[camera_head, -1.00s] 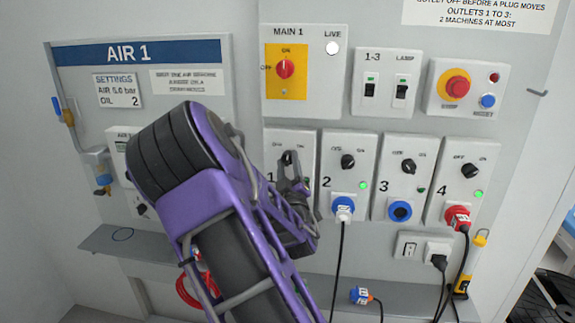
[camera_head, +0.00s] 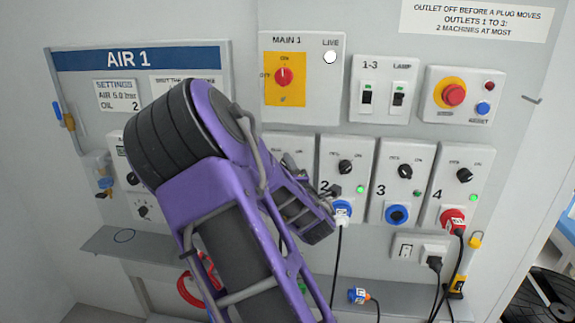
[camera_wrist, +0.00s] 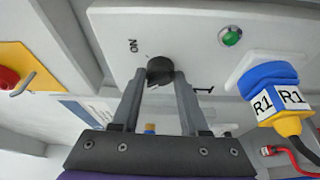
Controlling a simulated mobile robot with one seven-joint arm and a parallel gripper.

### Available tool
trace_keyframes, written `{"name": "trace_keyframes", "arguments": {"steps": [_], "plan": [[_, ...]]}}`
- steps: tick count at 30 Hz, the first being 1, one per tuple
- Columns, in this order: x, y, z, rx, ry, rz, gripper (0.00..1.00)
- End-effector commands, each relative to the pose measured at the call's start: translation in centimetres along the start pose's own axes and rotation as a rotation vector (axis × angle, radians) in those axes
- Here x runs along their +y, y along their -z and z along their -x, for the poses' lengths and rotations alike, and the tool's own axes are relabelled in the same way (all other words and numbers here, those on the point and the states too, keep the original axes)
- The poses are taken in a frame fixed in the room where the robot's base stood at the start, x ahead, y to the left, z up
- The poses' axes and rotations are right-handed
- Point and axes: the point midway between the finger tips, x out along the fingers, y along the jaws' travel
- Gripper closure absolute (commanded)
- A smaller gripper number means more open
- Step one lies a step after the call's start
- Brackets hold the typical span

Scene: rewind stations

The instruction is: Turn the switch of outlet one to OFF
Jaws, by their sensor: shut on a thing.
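The outlet one panel (camera_head: 290,143) is mostly hidden behind my arm in the head view. In the wrist view its black switch knob (camera_wrist: 160,68) sits between the two fingers of my gripper (camera_wrist: 161,76), which is shut on it. The ON mark (camera_wrist: 133,46) shows up and left of the knob; the OFF mark is hidden. The knob's pointer direction cannot be made out. A green lamp (camera_wrist: 230,37) looks lit on the panel. A blue plug labelled R1 (camera_wrist: 268,82) is in the outlet's socket.
The outlet two switch (camera_head: 345,167) and its blue plug (camera_head: 342,210) are close to the right of my wrist. The MAIN 1 switch (camera_head: 284,75) is above outlet one. A shelf (camera_head: 130,243) runs below, with a loose blue plug (camera_head: 358,296) lower down.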

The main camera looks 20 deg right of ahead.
Motion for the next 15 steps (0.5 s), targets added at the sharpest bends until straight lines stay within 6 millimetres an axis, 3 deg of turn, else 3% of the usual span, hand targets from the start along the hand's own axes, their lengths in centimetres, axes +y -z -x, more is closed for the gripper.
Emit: {"name": "trace_keyframes", "arguments": {"steps": [15], "plan": [[0.00,-0.02,0.01,-0.001,0.036,0.085,1.00]]}}
